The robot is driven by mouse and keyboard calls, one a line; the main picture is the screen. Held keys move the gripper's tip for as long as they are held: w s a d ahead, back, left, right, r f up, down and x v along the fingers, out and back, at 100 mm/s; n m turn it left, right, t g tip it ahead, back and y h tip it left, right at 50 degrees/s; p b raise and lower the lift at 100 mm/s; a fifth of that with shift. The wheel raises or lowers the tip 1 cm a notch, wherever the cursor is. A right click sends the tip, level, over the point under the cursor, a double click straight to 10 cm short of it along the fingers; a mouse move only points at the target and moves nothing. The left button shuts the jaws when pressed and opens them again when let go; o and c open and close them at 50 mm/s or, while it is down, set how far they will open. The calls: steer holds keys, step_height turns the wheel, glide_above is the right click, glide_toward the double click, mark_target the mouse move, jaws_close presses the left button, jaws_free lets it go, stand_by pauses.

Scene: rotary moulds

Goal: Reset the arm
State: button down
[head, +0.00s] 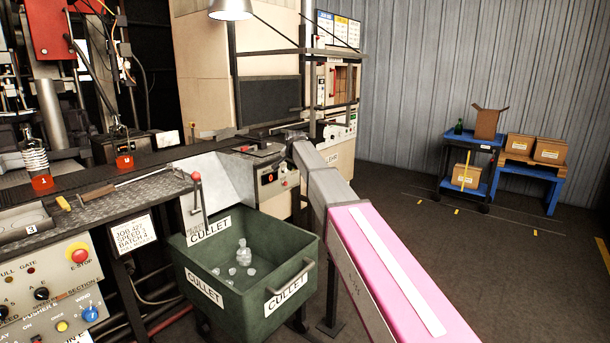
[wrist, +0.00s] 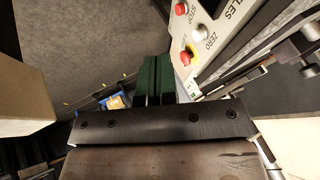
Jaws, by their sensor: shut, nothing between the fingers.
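My gripper (wrist: 153,66) shows in the wrist view. Its two dark green fingers stand side by side above a black bar, shut with nothing between them. They point over the floor, beside a white control panel (wrist: 206,42). No object touches the fingertips that I can see. In the head view I cannot make out the gripper.
A green cullet bin (head: 205,275) with glass pieces stands at the front. An E-stop panel (head: 62,290) and a bench (head: 125,200) with bottles are at left. A blue cart (head: 470,143) and boxes (head: 550,151) stand far right. Floor (head: 405,215) between is open.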

steer(key=s+d+f+n+g+h, duration=0.1)
steer(key=s+d+f+g, duration=0.1)
steer(key=s+d+f, duration=0.65)
steer(key=s+d+f+n+g, duration=0.1)
steer(key=s+d+f+n, duration=0.1)
steer(key=s+d+f, duration=0.65)
steer(key=s+d+f+n+g, duration=0.1)
steer(key=s+d+f, duration=0.1)
steer(key=s+f, duration=0.3)
steer(key=s+d+f+n+g, duration=0.1)
steer(key=s+d+f, duration=0.2)
steer(key=s, duration=1)
steer(key=s+d+f+n+g, duration=0.1)
steer(key=s+d+f+g, duration=0.1)
steer(key=s+f, duration=0.5)
steer(key=s+d, duration=0.1)
steer(key=s, duration=0.1)
steer(key=shift+s+h, duration=0.3)
steer(key=shift+s, duration=0.1)
steer(key=shift+a+f, duration=0.1)
